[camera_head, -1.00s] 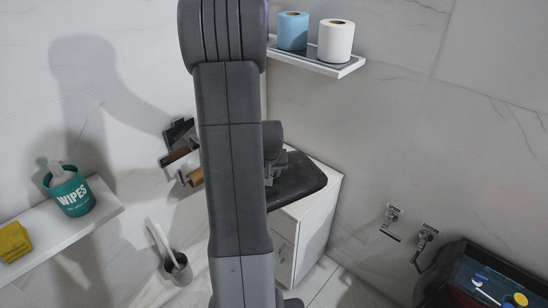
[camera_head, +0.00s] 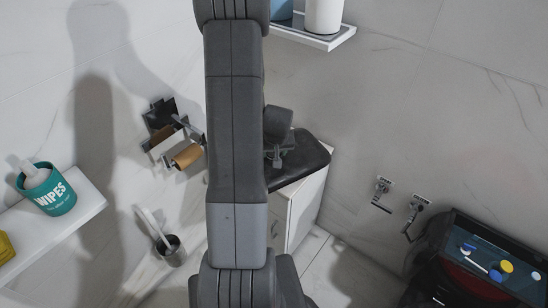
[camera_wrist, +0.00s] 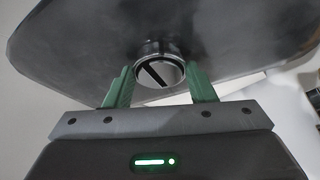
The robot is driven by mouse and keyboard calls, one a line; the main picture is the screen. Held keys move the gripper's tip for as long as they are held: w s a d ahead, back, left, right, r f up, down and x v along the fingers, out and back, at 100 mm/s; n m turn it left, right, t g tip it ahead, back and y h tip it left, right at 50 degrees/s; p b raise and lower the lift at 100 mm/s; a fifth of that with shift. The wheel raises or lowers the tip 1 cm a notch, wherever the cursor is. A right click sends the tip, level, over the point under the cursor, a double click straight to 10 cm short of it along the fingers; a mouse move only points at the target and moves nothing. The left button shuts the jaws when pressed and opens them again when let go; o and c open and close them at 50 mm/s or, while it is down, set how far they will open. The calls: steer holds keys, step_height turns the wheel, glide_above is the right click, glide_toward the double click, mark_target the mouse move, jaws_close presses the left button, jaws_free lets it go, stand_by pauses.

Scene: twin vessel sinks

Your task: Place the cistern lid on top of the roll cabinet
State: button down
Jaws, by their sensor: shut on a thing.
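The cistern lid is a dark grey slab with rounded corners (camera_head: 308,162), level or nearly so over the white roll cabinet (camera_head: 303,210) in the head view. It covers most of the cabinet's top; I cannot tell whether it touches. In the wrist view the lid (camera_wrist: 230,35) fills the upper part, with a round metal knob (camera_wrist: 160,72) at its near side. The green fingers of my gripper (camera_wrist: 160,88) are shut on this knob from both sides. In the head view my gripper (camera_head: 279,153) is partly hidden behind my arm, which also hides the lid's left part.
Roll holders (camera_head: 170,135) and a brush pot (camera_head: 170,250) are left of my arm. A shelf with a wipes tub (camera_head: 48,190) is far left. Wall valves (camera_head: 382,193) and a dark bin-like box (camera_head: 480,265) are right.

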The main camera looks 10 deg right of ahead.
mark_target(274, 156)
steer(key=shift+f+b, duration=0.3)
steer(key=shift+f, duration=1.05)
steer(key=shift+f, duration=0.1)
steer(key=shift+f, duration=0.1)
steer(key=c, duration=0.6)
jaws_free()
steer(key=shift+r, duration=0.35)
steer(key=p+v, duration=0.1)
steer(key=v, duration=1)
steer(key=shift+s+r, duration=0.15)
steer(key=shift+r, duration=0.15)
